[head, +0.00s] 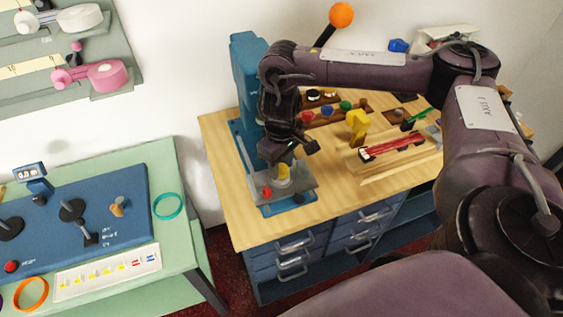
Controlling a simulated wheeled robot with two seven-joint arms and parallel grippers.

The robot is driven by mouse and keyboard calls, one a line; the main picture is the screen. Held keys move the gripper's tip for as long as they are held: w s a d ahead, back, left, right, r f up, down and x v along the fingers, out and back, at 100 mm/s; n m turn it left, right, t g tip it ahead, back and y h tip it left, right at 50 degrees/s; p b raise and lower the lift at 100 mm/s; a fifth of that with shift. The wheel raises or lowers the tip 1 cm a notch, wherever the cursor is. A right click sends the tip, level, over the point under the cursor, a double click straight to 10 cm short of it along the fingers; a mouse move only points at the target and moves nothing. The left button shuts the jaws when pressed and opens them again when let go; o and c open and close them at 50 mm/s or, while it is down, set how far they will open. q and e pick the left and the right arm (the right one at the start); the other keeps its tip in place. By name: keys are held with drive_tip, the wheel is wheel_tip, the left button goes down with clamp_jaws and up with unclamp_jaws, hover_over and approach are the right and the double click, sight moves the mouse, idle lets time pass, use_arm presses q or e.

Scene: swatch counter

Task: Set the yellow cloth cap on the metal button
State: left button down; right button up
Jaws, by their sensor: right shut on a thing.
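My right gripper (289,153) reaches down over the grey plate (303,189) of a blue press, with its fingers pointing down. It is shut on the yellow cloth cap (283,170), which shows as a small yellow shape just below the fingers, over the plate. The fingers and the small size hide how the cap sits in the jaws. I cannot make out the metal button; it may be hidden under the cap, and I cannot tell whether the two touch. My left gripper is not in view.
The blue press column (247,75) stands close behind my right gripper, with an orange-knobbed lever (341,15). A red knob (267,192) is on the plate's left. To the right are a yellow figure-like piece (357,125) and a red strip (392,147). A green table (178,237) stands left, across a gap.

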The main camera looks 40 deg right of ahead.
drive_tip(key=shift+f, duration=0.1)
drive_tip(key=o, duration=0.8)
drive_tip(key=shift+c, duration=0.2)
wheel_tip(320, 180, up, 8)
drive_tip(key=p, duration=0.3)
drive_tip(key=shift+f, duration=0.15)
